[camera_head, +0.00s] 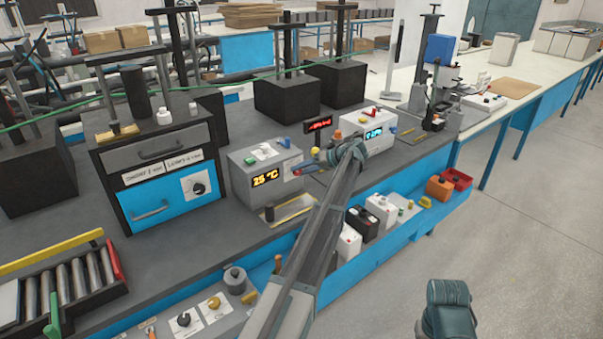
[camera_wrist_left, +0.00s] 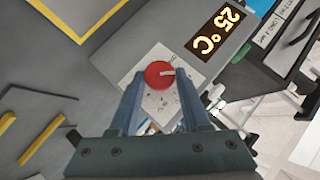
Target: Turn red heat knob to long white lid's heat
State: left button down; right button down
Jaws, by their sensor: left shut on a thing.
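The red heat knob (camera_wrist_left: 158,75) sits on a white dial plate (camera_wrist_left: 148,110) on the front of a grey heater box (camera_head: 246,181). The orange display (camera_head: 265,178) reads 25 °C. A pale pointer mark on the knob points right in the wrist view. My left gripper (camera_wrist_left: 160,80) has one blue-grey finger on each side of the knob and is shut on it. In the head view the left gripper (camera_head: 314,167) is at the heater's right front and hides most of the dial. I cannot identify the long white lid.
A white box with a blue display (camera_head: 372,128) stands right of the heater. A small red display (camera_head: 319,124) is behind. A yellow-edged tray (camera_head: 289,210) lies in front. A blue drawer cabinet (camera_head: 158,180) stands left. Several containers sit on the lower blue shelf (camera_head: 334,287).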

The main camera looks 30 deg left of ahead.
dwell(0.4)
pick_arm(q)
jog(key=shift+c, duration=2)
grip_release()
jog(key=p+v, duration=0.7)
jog(key=v, duration=0.6)
jog(key=shift+w+d+r, duration=0.15)
jog(key=shift+w+d, duration=0.1)
jog(key=shift+d, duration=0.05)
jog(key=s+d+f+m+h, duration=0.3)
jog(key=s+d, duration=0.7)
jog(key=s, duration=0.4)
jog(key=s+d+f+m+t+h, duration=0.1)
jog(key=s+d+f+m+h, duration=0.3)
jog(key=s+d, duration=0.7)
jog(key=s+d+f+m+t+h, duration=0.1)
jog(key=s+d+f+m+h, duration=0.2)
jog(key=s+d+m, duration=0.3)
jog(key=s+d, duration=0.4)
jog(key=s, duration=0.6)
jog(key=shift+s+d+f+h, duration=0.3)
jog(key=shift+s+f, duration=0.1)
